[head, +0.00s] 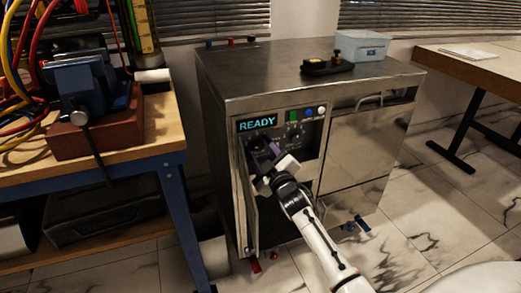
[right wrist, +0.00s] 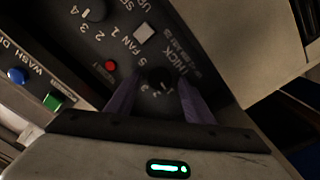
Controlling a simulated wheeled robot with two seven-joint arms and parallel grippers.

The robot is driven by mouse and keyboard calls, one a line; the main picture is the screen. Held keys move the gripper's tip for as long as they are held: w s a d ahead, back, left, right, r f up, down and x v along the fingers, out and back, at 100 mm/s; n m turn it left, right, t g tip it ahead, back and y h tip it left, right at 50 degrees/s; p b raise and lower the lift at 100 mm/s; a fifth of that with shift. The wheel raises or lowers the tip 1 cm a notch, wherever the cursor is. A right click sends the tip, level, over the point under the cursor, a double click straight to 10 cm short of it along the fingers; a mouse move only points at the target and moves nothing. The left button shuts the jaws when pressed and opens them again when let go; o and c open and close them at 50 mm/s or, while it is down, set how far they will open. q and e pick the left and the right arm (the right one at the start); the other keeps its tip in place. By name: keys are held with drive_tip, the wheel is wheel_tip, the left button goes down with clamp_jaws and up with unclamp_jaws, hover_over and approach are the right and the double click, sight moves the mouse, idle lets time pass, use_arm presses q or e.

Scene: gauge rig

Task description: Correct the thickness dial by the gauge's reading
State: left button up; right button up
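The thickness dial (right wrist: 160,78) is a dark round knob on the black panel, beside lettering that reads "THICK", with small numerals around it. My right gripper (right wrist: 159,80) has its two purple fingers on either side of this dial, with a visible gap, so it looks open around it. In the head view the right gripper (head: 262,160) reaches the panel behind the open cabinet door and hides the dial. A black device with a brass-coloured post, possibly the gauge (head: 326,67), lies on the cabinet top; its reading is too small to read. My left gripper is out of view.
The cabinet (head: 290,82) has a lit "READY" display (head: 257,124) and green, blue and white buttons. Its narrow open door (head: 249,198) stands left of my arm. A red button (right wrist: 111,66) and another knob (right wrist: 95,10) are near the dial. A pale blue bin (head: 362,46) stands on top.

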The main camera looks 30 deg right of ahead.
use_arm(q)
drive_tip(key=p, duration=0.1)
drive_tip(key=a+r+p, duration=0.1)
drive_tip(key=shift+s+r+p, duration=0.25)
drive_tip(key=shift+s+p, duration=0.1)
use_arm(e)
drive_tip(key=v, duration=1)
drive_tip(key=shift+s, duration=0.15)
drive_tip(key=s+a+f+m+g+y, duration=0.1)
drive_tip(key=s+a+f+g+y, duration=0.3)
drive_tip(key=s, duration=0.6)
drive_tip(key=s+a+f+m+g+h, duration=0.1)
drive_tip(key=s+a+f+g, duration=0.2)
drive_tip(key=s+a+g, duration=0.55)
drive_tip(key=s+a+f+m+g+y, duration=0.1)
drive_tip(key=s+a+f+m+y, duration=0.15)
drive_tip(key=s, duration=0.95)
drive_tip(key=w+a+f+t+y, duration=0.2)
drive_tip(key=w+a+f+t, duration=0.25)
drive_tip(key=a, duration=0.35)
use_arm(q)
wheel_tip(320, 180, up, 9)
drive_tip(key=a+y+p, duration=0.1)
drive_tip(key=p, duration=1.4)
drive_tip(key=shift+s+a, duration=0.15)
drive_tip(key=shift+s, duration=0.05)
use_arm(e)
wheel_tip(320, 180, up, 9)
drive_tip(key=n, duration=0.1)
drive_tip(key=shift+d, duration=0.5)
